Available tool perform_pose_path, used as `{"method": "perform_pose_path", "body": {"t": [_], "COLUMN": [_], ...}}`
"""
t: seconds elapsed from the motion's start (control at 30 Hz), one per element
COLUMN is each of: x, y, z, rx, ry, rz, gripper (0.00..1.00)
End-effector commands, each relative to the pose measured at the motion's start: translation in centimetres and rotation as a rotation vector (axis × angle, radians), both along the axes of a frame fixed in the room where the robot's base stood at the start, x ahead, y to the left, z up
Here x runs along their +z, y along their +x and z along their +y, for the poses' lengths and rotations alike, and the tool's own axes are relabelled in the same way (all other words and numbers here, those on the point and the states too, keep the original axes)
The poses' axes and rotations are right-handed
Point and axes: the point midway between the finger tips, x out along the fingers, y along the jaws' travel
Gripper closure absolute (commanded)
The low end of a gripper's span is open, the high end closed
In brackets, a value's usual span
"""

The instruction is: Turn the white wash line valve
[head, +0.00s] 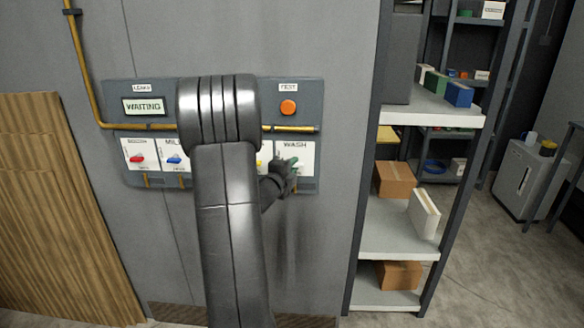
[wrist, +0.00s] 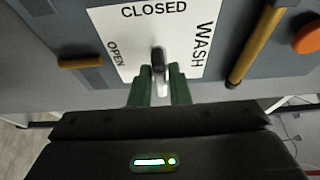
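The white wash line valve is on a white plate (head: 302,152) lettered WASH, at the right end of the wall panel. In the wrist view the plate (wrist: 125,40) carries the words CLOSED at the top and OPEN at the left. The valve's pale handle (wrist: 162,88) stands out from the plate, with a dark end (wrist: 158,56). My gripper (wrist: 161,82) has its two green fingers close on both sides of the handle, shut on it as far as I can see. In the head view my gripper (head: 291,165) covers the handle.
The panel (head: 222,90) also holds red (head: 137,158) and blue (head: 174,160) valves, a WAITING display (head: 144,106) and an orange button (head: 288,107). A brass pipe (head: 290,129) runs just above the wash plate. Shelving (head: 410,235) with boxes stands at the right.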

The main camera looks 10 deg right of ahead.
Motion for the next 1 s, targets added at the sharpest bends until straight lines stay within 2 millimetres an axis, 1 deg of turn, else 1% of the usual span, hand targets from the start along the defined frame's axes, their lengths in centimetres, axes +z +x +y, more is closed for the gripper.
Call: {"method": "perform_pose_path", "body": {"t": [0.27,0.47,1.0], "x": [-0.4,-0.8,-1.3], "y": [0.0,0.0,-0.1], "z": [0.0,0.0,-0.1], "rx": [0.0,0.0,0.0], "ry": [-0.044,-0.154,-0.636], "rz": [0.012,0.043,0.183], "gripper": [1.0,1.0,1.0]}}
